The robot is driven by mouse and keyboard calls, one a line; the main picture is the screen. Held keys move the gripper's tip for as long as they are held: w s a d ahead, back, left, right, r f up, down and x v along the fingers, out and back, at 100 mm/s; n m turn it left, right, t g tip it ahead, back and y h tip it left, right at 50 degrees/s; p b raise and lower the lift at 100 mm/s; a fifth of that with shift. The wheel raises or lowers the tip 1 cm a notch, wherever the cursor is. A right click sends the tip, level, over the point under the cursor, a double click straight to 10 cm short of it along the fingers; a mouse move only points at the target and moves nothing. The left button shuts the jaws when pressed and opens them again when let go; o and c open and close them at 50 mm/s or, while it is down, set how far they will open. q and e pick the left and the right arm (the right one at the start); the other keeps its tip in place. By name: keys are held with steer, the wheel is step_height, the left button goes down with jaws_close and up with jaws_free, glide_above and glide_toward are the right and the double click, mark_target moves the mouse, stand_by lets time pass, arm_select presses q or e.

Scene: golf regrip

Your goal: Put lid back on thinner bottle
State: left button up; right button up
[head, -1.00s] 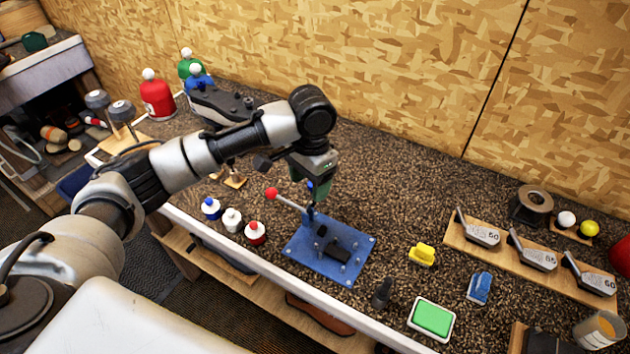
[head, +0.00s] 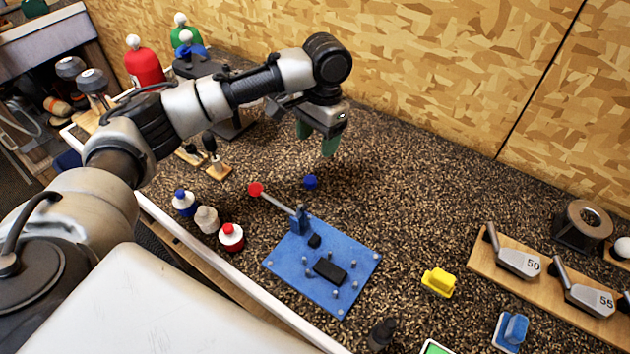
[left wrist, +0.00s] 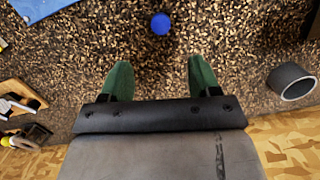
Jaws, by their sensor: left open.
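A small round blue lid (head: 310,182) lies on the speckled bench, behind the blue plate. In the left wrist view the lid (left wrist: 160,23) is beyond my fingertips, near the top edge. My left gripper (head: 317,140) is open and empty, above the bench and behind the lid, not touching it. Its two green fingers stand apart in the left wrist view (left wrist: 160,75). I cannot tell which is the thinner bottle. My right gripper is not in view.
The blue plate (head: 287,278) carries a red-knobbed lever and pegs. A yellow block (head: 438,282) and club heads on a wooden board (head: 483,265) are to the right. A large red bottle (head: 145,67) stands back left. The bench right of my gripper is clear.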

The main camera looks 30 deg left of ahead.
arm_select(q)
glide_above(310, 179)
steer(key=shift+w+d+f+p, duration=0.1)
steer(key=shift+w+f+p, duration=0.05)
steer(key=shift+f, duration=0.75)
steer(key=shift+w+d+f+p, duration=0.1)
steer(key=shift+d+f+p, duration=0.05)
steer(key=shift+f, duration=0.8)
steer(key=shift+w+d+f+p, duration=0.1)
steer(key=shift+w+f+p, duration=0.05)
steer(key=shift+f, duration=0.75)
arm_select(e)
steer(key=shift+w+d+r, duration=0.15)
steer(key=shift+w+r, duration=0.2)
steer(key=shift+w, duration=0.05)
arm_select(q)
steer(key=f, duration=0.1)
steer(key=f+p, duration=0.1)
steer(key=f, duration=0.2)
steer(key=shift+s+a+f, duration=0.25)
steer(key=shift+s+f, duration=0.1)
steer(key=shift+s, duration=0.05)
steer(key=shift+f, duration=0.25)
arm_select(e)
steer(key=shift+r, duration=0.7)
arm_select(q)
steer(key=shift+c, duration=0.2)
steer(key=c, duration=1)
